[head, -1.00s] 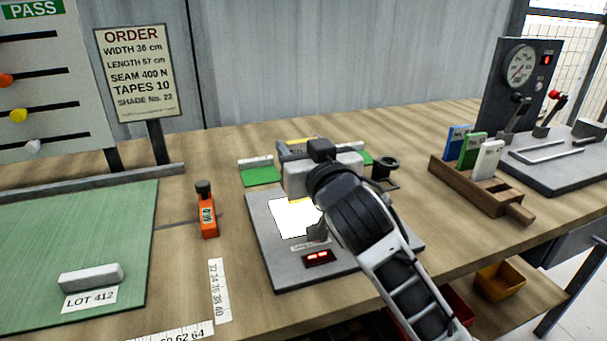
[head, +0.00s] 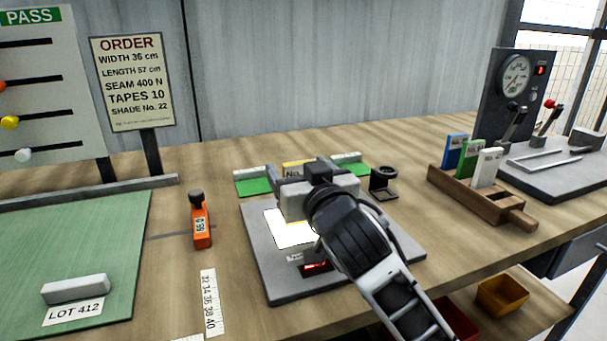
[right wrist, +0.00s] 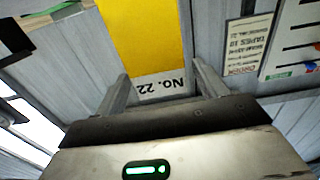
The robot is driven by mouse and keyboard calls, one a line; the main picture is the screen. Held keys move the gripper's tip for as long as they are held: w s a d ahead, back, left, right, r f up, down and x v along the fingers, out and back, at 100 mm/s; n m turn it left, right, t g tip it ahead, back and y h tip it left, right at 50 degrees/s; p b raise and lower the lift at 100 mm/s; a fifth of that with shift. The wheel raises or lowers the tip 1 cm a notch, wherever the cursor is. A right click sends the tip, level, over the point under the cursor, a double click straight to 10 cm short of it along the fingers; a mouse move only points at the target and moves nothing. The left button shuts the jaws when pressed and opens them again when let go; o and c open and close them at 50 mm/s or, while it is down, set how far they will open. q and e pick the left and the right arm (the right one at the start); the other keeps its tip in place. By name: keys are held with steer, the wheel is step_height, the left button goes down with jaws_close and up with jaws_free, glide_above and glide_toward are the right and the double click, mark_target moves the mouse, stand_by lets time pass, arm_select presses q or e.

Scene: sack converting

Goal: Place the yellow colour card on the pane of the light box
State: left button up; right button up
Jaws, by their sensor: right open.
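The yellow colour card (head: 297,169) shows just beyond my right gripper in the head view, between two green cards. In the right wrist view the yellow card (right wrist: 145,35) has a white strip reading No. 22, upside down. My right gripper (head: 305,172) is open, with its fingers (right wrist: 160,75) on either side of that strip. Whether a finger touches the card I cannot tell. The light box (head: 268,275) stands on the bench nearer me, its bright pane (head: 288,232) bare where visible and partly hidden by my right arm. My left gripper is not in view.
The green cards (head: 253,187) lie left and right of the yellow one. A black round stand (head: 383,182) is close on the right. An orange tool (head: 201,225) stands left of the light box. A wooden rack (head: 470,196) with several cards is further right.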

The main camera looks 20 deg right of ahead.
arm_select(q)
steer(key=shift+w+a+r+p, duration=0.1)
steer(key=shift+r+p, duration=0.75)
steer(key=shift+p, duration=1.1)
arm_select(e)
steer(key=s, duration=1.2)
steer(key=shift+d+r, duration=0.2)
steer(key=shift+d, duration=0.05)
